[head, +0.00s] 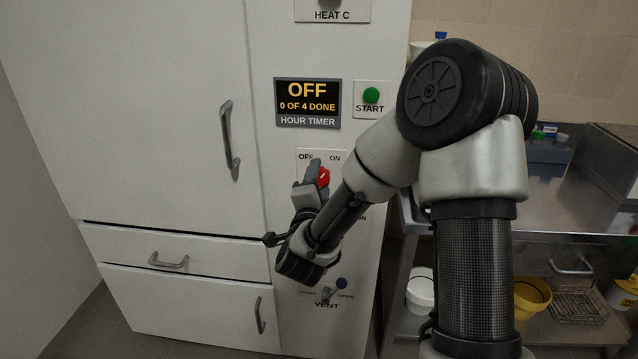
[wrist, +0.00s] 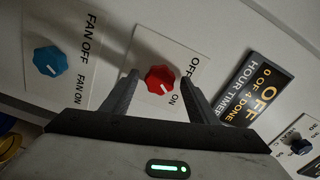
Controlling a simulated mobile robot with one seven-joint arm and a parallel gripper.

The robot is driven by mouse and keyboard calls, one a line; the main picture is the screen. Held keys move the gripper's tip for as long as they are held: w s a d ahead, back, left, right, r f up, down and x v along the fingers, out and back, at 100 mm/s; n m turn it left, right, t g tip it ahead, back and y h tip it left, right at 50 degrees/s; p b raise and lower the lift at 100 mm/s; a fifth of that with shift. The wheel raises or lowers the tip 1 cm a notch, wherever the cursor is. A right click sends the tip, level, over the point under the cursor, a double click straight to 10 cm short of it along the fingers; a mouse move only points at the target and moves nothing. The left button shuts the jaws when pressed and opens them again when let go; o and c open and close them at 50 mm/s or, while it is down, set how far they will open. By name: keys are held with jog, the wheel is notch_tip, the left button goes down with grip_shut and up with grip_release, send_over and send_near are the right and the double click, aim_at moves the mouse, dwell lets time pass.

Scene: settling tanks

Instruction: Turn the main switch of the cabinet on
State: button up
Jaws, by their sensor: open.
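The main switch is a red knob (head: 323,177) on the cabinet's right panel, on a plate marked OFF at left and ON at right. The red knob (wrist: 159,79) also shows in the wrist view; its small white mark appears to lean toward the ON side. My gripper (wrist: 158,79) is open, one fingertip on each side of the knob, with gaps visible beside it. In the head view my gripper (head: 313,181) is in front of the plate and partly covers it. I cannot tell whether the fingers touch the plate.
The hour timer display (head: 307,103) reads OFF, 0 OF 4 DONE, with a green START button (head: 371,95) beside it. A blue fan knob (wrist: 47,61) is close to the left finger. A vent knob (head: 341,283) sits low on the panel. A steel bench (head: 470,215) stands at right.

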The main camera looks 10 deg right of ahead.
jog(key=shift+s, duration=0.1)
jog(key=p+v, duration=1.4)
jog(key=v, duration=0.3)
jog(key=shift+s, duration=0.1)
